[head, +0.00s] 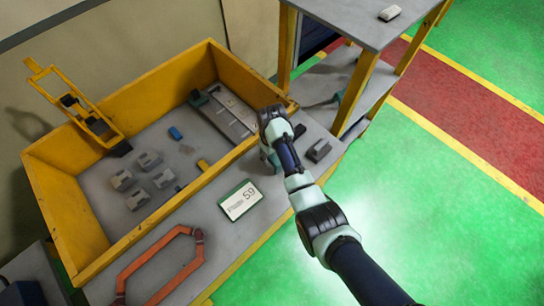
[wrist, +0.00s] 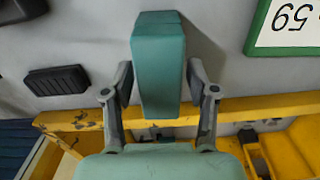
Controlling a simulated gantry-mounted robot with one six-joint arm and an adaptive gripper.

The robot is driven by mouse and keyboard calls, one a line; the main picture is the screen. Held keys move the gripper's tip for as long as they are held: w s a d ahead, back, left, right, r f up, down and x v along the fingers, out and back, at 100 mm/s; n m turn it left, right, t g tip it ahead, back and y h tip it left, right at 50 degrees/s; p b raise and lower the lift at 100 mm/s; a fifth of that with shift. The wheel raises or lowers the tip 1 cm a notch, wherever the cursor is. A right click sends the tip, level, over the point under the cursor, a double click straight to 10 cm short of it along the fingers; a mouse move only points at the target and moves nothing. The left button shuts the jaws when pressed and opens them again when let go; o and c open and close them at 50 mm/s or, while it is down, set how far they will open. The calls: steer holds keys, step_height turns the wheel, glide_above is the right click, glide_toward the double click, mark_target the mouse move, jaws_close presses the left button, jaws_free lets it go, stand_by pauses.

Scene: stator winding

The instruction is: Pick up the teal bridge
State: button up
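The teal bridge (wrist: 159,70) is a teal block in the wrist view, over the grey table top. My gripper (wrist: 160,82) has one finger on each side of it. Both fingertips lie very close to its sides, and I cannot tell whether they press on it. In the head view my gripper (head: 272,150) is low at the table, just outside the yellow-walled box. A bit of teal shows beside it there, mostly hidden by my arm.
A dark grey block (head: 319,150) lies right of my gripper. A sign marked 59 (head: 240,200) lies to the left. The yellow-walled box (head: 60,205) holds several grey blocks and a blue piece (head: 175,133). An orange frame (head: 160,262) lies near the front.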

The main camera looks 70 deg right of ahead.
jaws_close()
steer(key=shift+r, duration=0.1)
step_height(320, 180, up, 10)
steer(key=shift+d+f, duration=0.1)
steer(key=shift+f, duration=0.1)
step_height(320, 180, up, 11)
steer(key=p, duration=1)
